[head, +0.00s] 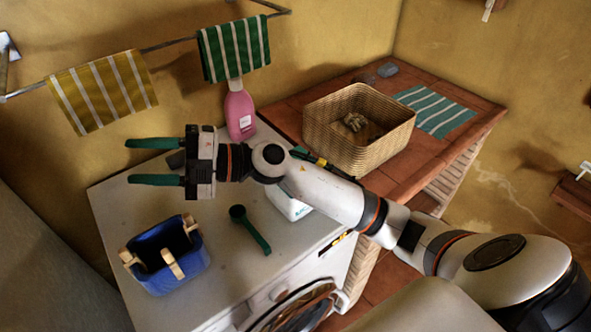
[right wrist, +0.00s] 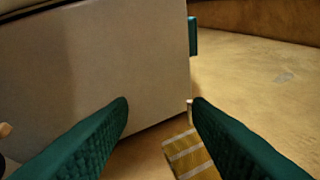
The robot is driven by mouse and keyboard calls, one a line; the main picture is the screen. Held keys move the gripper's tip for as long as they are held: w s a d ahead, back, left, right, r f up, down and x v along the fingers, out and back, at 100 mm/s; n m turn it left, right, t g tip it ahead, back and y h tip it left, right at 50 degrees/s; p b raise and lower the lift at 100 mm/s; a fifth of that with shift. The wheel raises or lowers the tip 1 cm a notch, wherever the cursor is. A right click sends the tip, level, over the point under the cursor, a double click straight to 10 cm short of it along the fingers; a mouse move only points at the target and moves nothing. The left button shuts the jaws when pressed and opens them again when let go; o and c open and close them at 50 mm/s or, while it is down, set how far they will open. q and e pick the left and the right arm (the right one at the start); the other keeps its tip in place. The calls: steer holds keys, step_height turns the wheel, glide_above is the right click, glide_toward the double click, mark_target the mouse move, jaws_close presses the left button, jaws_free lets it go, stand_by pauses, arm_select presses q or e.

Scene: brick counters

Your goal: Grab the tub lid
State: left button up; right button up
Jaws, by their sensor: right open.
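My right gripper (head: 129,161) is open and empty above the back left of the white washing machine top (head: 225,268). Its two green fingers point left, and they also show in the right wrist view (right wrist: 160,102). A white tub with blue lettering (head: 287,206) stands on the machine, mostly hidden behind my right forearm. I cannot make out a lid on it. My left gripper is not in view.
A blue peg basket (head: 166,262) and a green scoop (head: 249,229) are on the machine's near part. A pink bottle (head: 239,112) stands at the back. A wicker basket (head: 357,150) stands on the brick counter (head: 460,105). Striped towels (head: 103,91) hang on the wall.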

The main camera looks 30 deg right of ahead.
steer(key=w+d+f+n+g+h, duration=0.2)
steer(key=d+f+n+g+h, duration=0.2)
steer(key=d+f+g+h, duration=0.4)
steer(key=w+d+r+m+t+h, duration=0.1)
steer(key=d+r+m+h, duration=0.1)
steer(key=d+h, duration=0.6)
steer(key=w+d+r+m+h, duration=0.1)
steer(key=d+m+h, duration=0.15)
steer(key=d, duration=0.95)
steer(key=shift+h, duration=0.65)
steer(key=f, duration=0.1)
steer(key=d+f, duration=0.1)
steer(key=f, duration=0.1)
steer(key=f+p, duration=0.1)
steer(key=f, duration=0.1)
steer(key=shift+s+d+f, duration=0.15)
steer(key=shift+s, duration=0.15)
steer(key=f+p, duration=0.2)
steer(key=f, duration=0.3)
steer(key=shift+s+f, duration=0.2)
steer(key=shift+f, duration=0.4)
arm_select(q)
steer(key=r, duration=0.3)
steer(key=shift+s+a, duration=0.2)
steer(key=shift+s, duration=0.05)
arm_select(e)
steer(key=shift+c, duration=0.2)
